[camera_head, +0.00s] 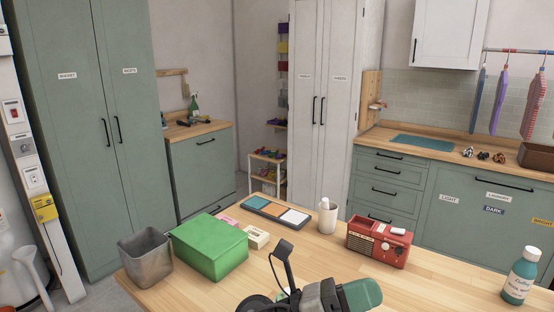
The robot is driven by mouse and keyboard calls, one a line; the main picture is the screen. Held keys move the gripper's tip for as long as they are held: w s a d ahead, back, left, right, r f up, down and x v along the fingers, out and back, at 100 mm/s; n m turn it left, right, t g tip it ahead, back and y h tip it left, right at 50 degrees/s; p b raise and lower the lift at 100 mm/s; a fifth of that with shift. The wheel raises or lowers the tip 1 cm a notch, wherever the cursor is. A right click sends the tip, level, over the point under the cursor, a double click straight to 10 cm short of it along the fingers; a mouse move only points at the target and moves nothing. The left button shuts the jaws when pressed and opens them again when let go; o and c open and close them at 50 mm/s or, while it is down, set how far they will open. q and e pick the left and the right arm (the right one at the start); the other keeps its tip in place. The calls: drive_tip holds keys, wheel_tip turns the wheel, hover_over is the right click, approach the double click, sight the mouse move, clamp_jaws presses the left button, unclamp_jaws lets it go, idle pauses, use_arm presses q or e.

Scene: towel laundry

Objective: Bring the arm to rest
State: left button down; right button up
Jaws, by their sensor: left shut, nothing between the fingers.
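My left gripper (362,294) shows at the bottom middle, low over the wooden table (440,285). Its dark fingers end in teal tips that point to the right, are shut and hold nothing. A thin black stalk rises from its wrist. The lower part of this arm is cut off by the picture's bottom edge. My right gripper is out of view.
On the table are a metal bin (146,262), a green box (209,247), a tray (276,212), a white cup (327,218), a red radio-like box (378,243) and a teal bottle (519,277). Bare wood lies between the radio-like box and bottle. Cabinets stand behind.

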use_arm(q)
drive_tip(key=w+a+f+n+t+y, duration=0.25)
drive_tip(key=a+n+t+y, duration=0.35)
drive_tip(key=n, duration=0.5)
drive_tip(key=w+a+f+n+t+y, duration=0.2)
drive_tip(key=a+f+n+t+y, duration=0.35)
drive_tip(key=n, duration=0.55)
drive_tip(key=w+a+f+n+t+y, duration=0.2)
drive_tip(key=a+n+t+y, duration=0.3)
drive_tip(key=a+n+t, duration=0.45)
drive_tip(key=s+a+f+n+g+y, duration=0.5)
drive_tip(key=f+n+g, duration=0.2)
drive_tip(key=f+n, duration=0.15)
drive_tip(key=s+a+f+n+g, duration=0.2)
drive_tip(key=s+a+f+g, duration=0.15)
drive_tip(key=s, duration=0.35)
drive_tip(key=s+a+f+n+g, duration=0.2)
drive_tip(key=s+f+g, duration=0.2)
drive_tip(key=s, duration=0.2)
drive_tip(key=s+a+f+n+g, duration=0.1)
drive_tip(key=s+a+f+g, duration=0.1)
drive_tip(key=s+f+g, duration=0.35)
wheel_tip(320, 180, down, 22)
drive_tip(key=s+t, duration=0.1)
drive_tip(key=s+a+f+g, duration=0.1)
drive_tip(key=s+a+f, duration=0.2)
drive_tip(key=s+f, duration=1.4)
drive_tip(key=shift+f, duration=0.5)
drive_tip(key=shift+y, duration=0.25)
